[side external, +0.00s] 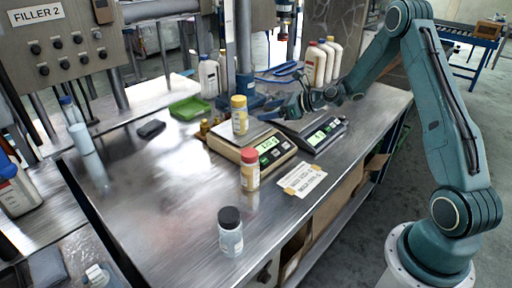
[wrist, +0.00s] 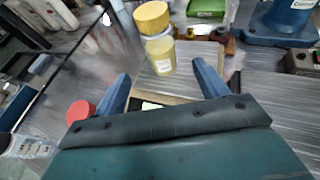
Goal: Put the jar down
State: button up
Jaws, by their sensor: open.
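A clear jar with a yellow lid (side external: 239,116) stands upright on the pan of the tan scale (side external: 227,149), whose display is lit green. In the wrist view the yellow-lidded jar (wrist: 160,55) is just beyond my fingertips, with nothing between them. My gripper (side external: 292,103) is open and empty, to the right of the jar and apart from it; its two blue fingers (wrist: 160,71) are spread in the wrist view. A red-lidded jar (side external: 250,171) stands in front of the tan scale, and a black-lidded jar (side external: 230,234) stands nearer the table's front edge.
A second, dark scale (side external: 312,132) stands right of the tan one, close to my gripper. A paper label (side external: 301,179) lies in front. A green tray (side external: 190,108), white bottles (side external: 320,62) and small amber bottles are behind. The steel table's left part is mostly clear.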

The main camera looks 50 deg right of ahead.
jog(key=shift+r, duration=0.1)
jog(key=s+a+r+n+g+h, duration=0.1)
jog(key=s+a+r+n+g, duration=0.3)
jog(key=s+a+r+n, duration=1.1)
jog(key=s+n+g+h, duration=0.2)
jog(key=s+n+h, duration=0.2)
jog(key=s+n, duration=1.2)
jog(key=shift+s+d+r+n+g, duration=0.2)
jog(key=shift+s+n+g, duration=0.15)
jog(key=shift+s, duration=2.7)
